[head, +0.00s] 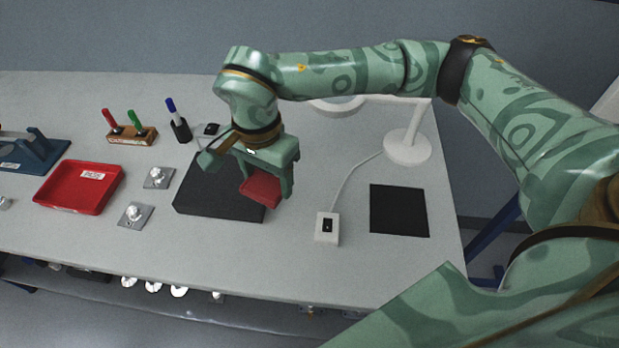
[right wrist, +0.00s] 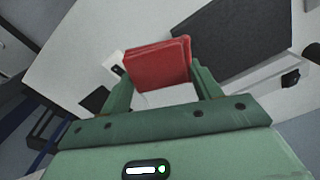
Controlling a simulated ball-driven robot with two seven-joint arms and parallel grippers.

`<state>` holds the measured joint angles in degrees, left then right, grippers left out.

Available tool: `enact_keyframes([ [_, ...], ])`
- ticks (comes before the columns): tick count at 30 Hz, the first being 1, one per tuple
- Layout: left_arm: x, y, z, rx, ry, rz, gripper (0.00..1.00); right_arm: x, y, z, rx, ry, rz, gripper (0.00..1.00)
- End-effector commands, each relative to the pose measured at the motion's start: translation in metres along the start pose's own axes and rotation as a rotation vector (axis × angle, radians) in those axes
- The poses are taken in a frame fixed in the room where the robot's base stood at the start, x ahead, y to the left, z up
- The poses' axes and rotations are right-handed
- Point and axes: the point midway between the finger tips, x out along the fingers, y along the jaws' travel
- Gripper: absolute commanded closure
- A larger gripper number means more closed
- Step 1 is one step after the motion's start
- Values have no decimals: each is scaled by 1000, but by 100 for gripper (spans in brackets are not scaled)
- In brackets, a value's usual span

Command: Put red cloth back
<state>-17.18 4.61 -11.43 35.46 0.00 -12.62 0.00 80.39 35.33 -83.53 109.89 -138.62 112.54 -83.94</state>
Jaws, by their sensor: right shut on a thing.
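The red cloth (head: 262,190) is a folded block held between the fingers of my right gripper (head: 268,185). In the right wrist view the cloth (right wrist: 158,65) sits between the two green fingers (right wrist: 165,92). In the head view it shows over the right part of a dark grey block (head: 205,200) on the table; I cannot tell how high above it. A black square mat (head: 399,211) lies bare on the table to the right of the gripper. My left gripper is not in view.
A white switch box (head: 327,227) and a white lamp base (head: 408,147) stand right of the gripper. A red tray (head: 80,187), two metal plates with knobs (head: 136,214) and a wooden marker holder (head: 131,136) lie left. The front table strip is clear.

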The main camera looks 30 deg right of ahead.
Motion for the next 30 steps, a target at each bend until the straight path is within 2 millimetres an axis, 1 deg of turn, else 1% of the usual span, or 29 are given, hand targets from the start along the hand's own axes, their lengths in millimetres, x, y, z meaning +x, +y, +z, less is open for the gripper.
enact_keyframes([
  [4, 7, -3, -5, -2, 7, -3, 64, 20, 1, -37, 16, -2, 5, 62],
  [9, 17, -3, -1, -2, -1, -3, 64, 44, 0, -88, 14, -1, 5, 62],
  [12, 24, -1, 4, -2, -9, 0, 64, 68, 0, -104, 11, -2, 6, 62],
  [13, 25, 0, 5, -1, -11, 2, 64, 72, 0, -108, 11, -2, 5, 62],
  [16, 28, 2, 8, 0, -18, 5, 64, 84, -1, -118, 9, -2, 4, 62],
  [22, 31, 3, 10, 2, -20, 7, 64, 94, -1, -128, 8, 0, 1, 62],
  [24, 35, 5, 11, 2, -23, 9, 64, 104, -1, -132, 7, -1, 4, 62],
  [27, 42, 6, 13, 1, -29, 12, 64, 124, 0, -131, 6, -3, 6, 62],
  [30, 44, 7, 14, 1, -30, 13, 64, 130, -1, -132, 7, -1, 3, 62],
])
